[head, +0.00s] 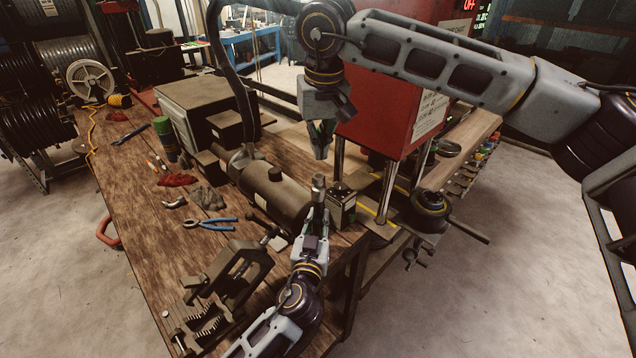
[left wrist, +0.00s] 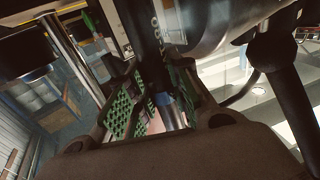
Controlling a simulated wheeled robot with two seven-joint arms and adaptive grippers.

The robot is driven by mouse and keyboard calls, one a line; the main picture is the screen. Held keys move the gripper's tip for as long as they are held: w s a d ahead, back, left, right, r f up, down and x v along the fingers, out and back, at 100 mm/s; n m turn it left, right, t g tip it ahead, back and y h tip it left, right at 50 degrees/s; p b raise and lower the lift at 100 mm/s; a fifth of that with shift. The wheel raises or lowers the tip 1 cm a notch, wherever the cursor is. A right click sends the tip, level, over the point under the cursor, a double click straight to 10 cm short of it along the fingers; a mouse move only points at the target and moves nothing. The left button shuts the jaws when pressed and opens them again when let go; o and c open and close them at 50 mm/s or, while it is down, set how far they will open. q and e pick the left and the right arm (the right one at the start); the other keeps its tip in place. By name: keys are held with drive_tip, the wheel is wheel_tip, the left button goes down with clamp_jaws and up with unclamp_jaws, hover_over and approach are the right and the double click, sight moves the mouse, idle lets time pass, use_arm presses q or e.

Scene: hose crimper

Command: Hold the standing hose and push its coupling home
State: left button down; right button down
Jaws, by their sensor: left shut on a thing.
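The standing hose is a dark upright piece, mostly hidden behind my left gripper (head: 318,212). Its grey metallic coupling (head: 318,183) shows just above that gripper's fingertips in the head view. In the left wrist view, the green-padded fingers of my left gripper (left wrist: 160,102) are shut on the hose (left wrist: 147,45), a dark rod with a blue band and a bright metallic section between the pads. My right gripper (head: 320,145) points down, a little above the coupling and apart from it. Its fingers are close together; whether they are shut is unclear.
A dark cylindrical tank (head: 275,195) lies left of the hose, and a small dark box (head: 342,206) stands right of it. The red press (head: 378,110) is behind.

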idle(0.4)
use_arm(q)
drive_tip(key=c, duration=1.2)
unclamp_jaws()
drive_tip(key=shift+c, duration=0.2)
drive_tip(key=shift+s, duration=0.1)
drive_tip(key=s+a, duration=0.2)
drive_tip(key=s, duration=0.9)
drive_tip(key=shift+s, duration=0.3)
drive_tip(key=shift+d, duration=0.1)
